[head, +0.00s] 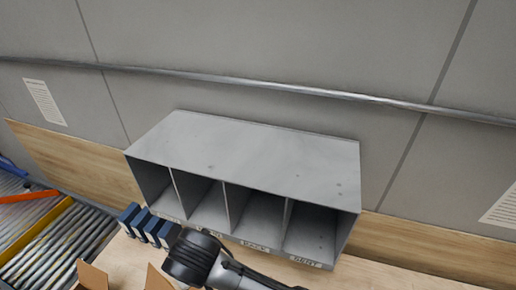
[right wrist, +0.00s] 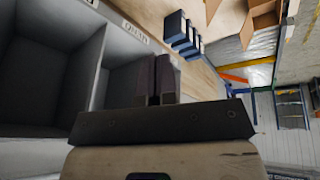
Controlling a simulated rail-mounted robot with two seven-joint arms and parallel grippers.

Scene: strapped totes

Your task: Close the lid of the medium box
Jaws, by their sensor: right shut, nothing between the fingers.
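Brown cardboard flaps (head: 92,276) stand up at the bottom edge of the head view, and the rest of that box is cut off. Open cardboard (right wrist: 262,24) also shows at the top right of the right wrist view. I cannot tell for sure which piece belongs to the medium box. My right gripper (right wrist: 156,80) is shut and empty, with its dark fingers together in front of the grey shelf and apart from the cardboard. In the head view my right arm reaches in from the bottom, and its fingers are hidden. My left gripper is not in view.
A grey shelf unit (head: 265,150) with several labelled compartments stands against the wall. Small dark blue blocks (head: 146,226) stand at its left end, close to my right wrist. A roller conveyor (head: 60,250) lies at the far left. The wooden bench (head: 385,270) is clear at the right.

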